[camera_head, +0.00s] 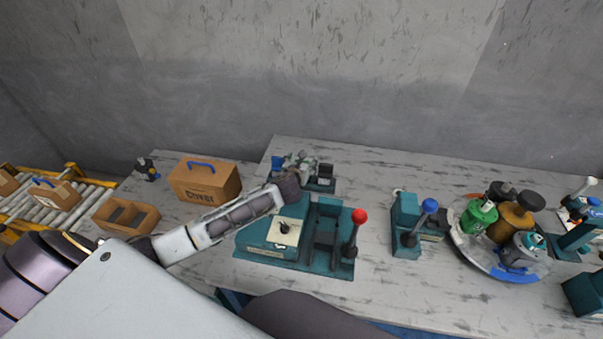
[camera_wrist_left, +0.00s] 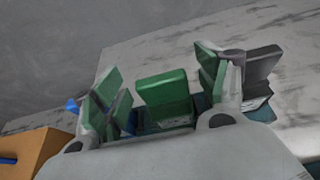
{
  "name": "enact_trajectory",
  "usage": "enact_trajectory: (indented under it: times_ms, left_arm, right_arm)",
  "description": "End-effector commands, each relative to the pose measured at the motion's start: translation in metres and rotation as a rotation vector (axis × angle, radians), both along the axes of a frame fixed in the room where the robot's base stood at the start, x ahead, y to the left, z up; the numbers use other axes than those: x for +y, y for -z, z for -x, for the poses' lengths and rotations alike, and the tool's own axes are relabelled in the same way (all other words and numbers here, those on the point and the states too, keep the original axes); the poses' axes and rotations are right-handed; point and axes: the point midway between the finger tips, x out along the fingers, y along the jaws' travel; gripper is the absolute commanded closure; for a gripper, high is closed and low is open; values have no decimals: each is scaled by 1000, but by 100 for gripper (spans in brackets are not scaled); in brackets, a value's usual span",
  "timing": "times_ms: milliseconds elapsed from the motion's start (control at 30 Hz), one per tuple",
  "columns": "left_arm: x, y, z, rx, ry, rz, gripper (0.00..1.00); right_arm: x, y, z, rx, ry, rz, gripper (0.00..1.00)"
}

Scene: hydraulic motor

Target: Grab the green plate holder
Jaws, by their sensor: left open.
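My left arm reaches across the table in the head view, and its gripper (camera_head: 300,165) is at the back of the table. In the left wrist view the gripper (camera_wrist_left: 160,72) is open, with a green-faced finger on each side. A green block (camera_wrist_left: 167,90), which appears to be the green plate holder, stands between the fingers with visible gaps on both sides. In the head view the holder cannot be made out clearly among the grey parts there. My right gripper is not in view.
A teal fixture with a red-knobbed lever (camera_head: 359,217) stands in front of the gripper.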

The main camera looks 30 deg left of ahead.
Motion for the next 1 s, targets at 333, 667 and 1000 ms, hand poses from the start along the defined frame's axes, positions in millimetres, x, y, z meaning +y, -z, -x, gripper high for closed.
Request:
enact_trajectory:
  times_ms: [333, 667, 1000]
  left_arm:
    - [0, 0, 0, 0, 0, 0, 42]
    - [0, 0, 0, 0, 0, 0, 85]
    - [0, -2, 0, -1, 0, 0, 88]
  right_arm:
    - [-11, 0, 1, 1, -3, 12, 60]
    - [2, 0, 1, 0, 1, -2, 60]
    - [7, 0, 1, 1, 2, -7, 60]
